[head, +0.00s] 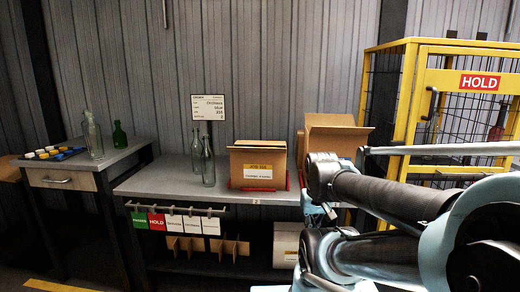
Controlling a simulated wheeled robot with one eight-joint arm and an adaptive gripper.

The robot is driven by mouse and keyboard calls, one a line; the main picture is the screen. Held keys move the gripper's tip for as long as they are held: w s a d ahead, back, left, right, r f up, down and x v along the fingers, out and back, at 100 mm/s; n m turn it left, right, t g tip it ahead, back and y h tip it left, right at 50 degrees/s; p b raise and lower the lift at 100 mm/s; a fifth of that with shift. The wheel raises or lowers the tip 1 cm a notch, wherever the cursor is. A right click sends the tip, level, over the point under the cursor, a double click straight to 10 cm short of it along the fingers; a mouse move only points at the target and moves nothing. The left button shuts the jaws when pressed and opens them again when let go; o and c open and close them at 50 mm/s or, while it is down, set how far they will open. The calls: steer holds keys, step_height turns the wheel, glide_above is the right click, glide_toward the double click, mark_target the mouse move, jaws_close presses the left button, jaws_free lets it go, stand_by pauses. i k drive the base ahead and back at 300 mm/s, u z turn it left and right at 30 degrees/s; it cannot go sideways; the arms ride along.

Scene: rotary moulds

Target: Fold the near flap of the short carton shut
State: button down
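The shorter carton (258,168) stands upright on the grey bench in a red-edged holder. Its near side carries a white and yellow label. Its top edge shows a raised brown panel at the back; I cannot tell exactly how its near flap lies. A taller carton (338,138) stands to its right with flaps standing out at the top, its lower part hidden by my arm. My arm comes in from the right, in front of the taller carton. My gripper is not visible.
Clear bottles (208,165) stand left of the shorter carton on the bench (165,184). A rail with hanging cards (175,222) runs along the bench front. A yellow cage (405,95) marked HOLD stands right. A side table (115,157) at left holds bottles and small coloured items.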

mark_target(242, 150)
steer(key=z, duration=0.5)
steer(key=k, duration=1.15)
steer(key=z, duration=0.3)
steer(key=i, duration=0.65)
steer(key=u, duration=0.15)
